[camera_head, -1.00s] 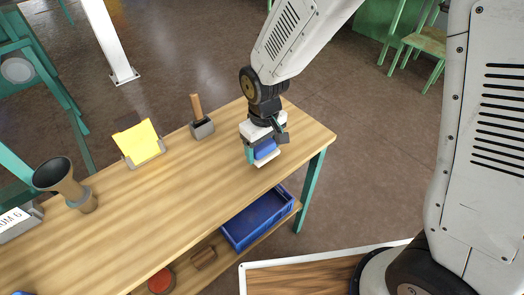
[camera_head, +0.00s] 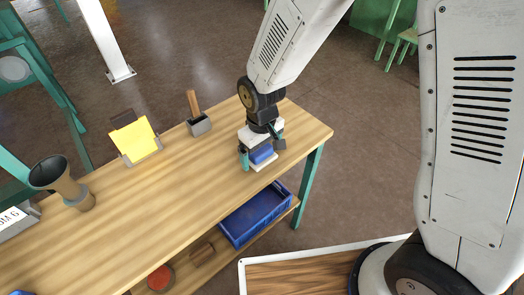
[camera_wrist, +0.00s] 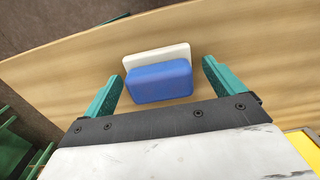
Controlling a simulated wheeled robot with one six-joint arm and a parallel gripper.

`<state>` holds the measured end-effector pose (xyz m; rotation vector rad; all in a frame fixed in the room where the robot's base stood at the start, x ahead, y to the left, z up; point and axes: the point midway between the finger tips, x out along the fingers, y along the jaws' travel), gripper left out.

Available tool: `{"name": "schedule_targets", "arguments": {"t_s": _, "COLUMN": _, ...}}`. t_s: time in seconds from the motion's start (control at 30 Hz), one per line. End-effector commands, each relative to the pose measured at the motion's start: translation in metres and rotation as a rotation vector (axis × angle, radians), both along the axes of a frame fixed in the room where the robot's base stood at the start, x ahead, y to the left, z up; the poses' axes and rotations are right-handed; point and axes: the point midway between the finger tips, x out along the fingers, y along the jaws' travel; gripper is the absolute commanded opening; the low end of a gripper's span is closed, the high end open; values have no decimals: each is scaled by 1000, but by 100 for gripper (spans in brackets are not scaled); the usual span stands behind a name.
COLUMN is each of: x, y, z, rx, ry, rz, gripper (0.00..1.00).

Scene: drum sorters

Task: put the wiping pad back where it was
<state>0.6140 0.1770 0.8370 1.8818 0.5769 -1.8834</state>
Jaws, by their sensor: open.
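The wiping pad is a blue block (camera_wrist: 160,82) on a white base plate (camera_wrist: 150,55) in the wrist view. It lies on the wooden table top near the table's right end, and the blue part also shows in the head view (camera_head: 262,154). My gripper (camera_wrist: 160,82) is open, with one green finger on each side of the pad. There is a visible gap between each finger and the blue block. In the head view my gripper (camera_head: 262,157) is low over the pad and hides part of it.
On the wooden table (camera_head: 150,205) stand a grey holder with a wooden handle (camera_head: 199,122), a yellow note stand (camera_head: 138,141) and a brown flared cup (camera_head: 65,186). A blue tray (camera_head: 255,214) and a red round item (camera_head: 160,278) sit on the shelf below.

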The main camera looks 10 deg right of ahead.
Motion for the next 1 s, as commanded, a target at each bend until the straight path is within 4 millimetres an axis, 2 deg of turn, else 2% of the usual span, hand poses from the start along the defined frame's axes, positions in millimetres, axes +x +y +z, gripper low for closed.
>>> {"name": "schedule_targets", "arguments": {"t_s": 0.17, "x": 1, "y": 1, "z": 27, "rx": 4, "ry": -7, "rz": 0, "gripper": 94}}
{"name": "schedule_targets", "arguments": {"t_s": 0.4, "x": 1, "y": 1, "z": 80, "rx": 3, "ry": -6, "rz": 0, "gripper": 94}}
{"name": "schedule_targets", "arguments": {"t_s": 0.53, "x": 1, "y": 0, "z": 102, "rx": 3, "ry": -6, "rz": 0, "gripper": 94}}
{"name": "schedule_targets", "arguments": {"t_s": 0.7, "x": 0, "y": 0, "z": 118, "rx": 1, "ry": -2, "rz": 0, "gripper": 94}}
{"name": "schedule_targets", "arguments": {"t_s": 1.0, "x": -1, "y": -6, "z": 126, "rx": 3, "ry": -6, "rz": -12, "gripper": 94}}
